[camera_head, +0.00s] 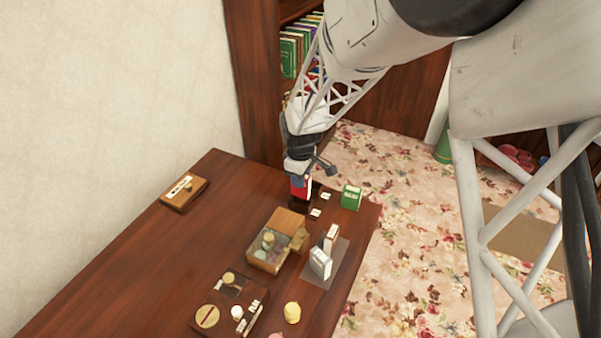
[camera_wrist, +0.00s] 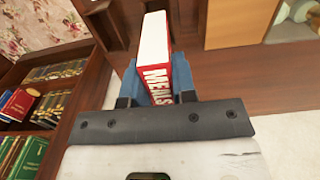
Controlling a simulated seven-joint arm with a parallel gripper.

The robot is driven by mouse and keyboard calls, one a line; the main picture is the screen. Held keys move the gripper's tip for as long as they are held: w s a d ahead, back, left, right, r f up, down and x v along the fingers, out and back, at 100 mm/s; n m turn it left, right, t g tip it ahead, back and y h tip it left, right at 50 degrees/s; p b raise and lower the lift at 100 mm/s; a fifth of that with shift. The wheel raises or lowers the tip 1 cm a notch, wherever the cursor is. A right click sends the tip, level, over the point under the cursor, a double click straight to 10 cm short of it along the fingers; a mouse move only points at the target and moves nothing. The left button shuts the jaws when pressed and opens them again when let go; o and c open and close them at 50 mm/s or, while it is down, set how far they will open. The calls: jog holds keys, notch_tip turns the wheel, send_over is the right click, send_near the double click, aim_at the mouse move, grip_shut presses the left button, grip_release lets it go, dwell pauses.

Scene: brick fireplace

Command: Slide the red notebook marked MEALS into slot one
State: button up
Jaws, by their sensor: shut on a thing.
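The red notebook (camera_head: 302,188) is upright between the fingers of my gripper (camera_head: 300,168), over the far right part of the table. In the wrist view, the blue fingers of my gripper (camera_wrist: 158,82) are shut on the notebook (camera_wrist: 159,62), one on each side. Its red spine with white MEALS lettering faces the camera, and its white page edge is up. A dark wooden holder (camera_head: 297,205) shows just below the notebook; its slots are mostly hidden. I cannot tell whether the notebook is inside it. Small white cards (camera_head: 315,212) lie beside the holder.
A green notebook (camera_head: 351,197) stands at the table's right edge. Two pale notebooks (camera_head: 320,263) stand on a grey mat (camera_head: 340,262). An open wooden box (camera_head: 268,255) is close by. The wooden table (camera_head: 150,255) has clear room at left.

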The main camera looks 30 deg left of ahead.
aim_at(301, 191)
jog(key=shift+f, duration=0.7)
jog(key=shift+f, duration=2.15)
dwell(1.9)
jog(key=o, duration=1)
jog(key=shift+r, duration=0.1)
jog(key=shift+r, duration=3.8)
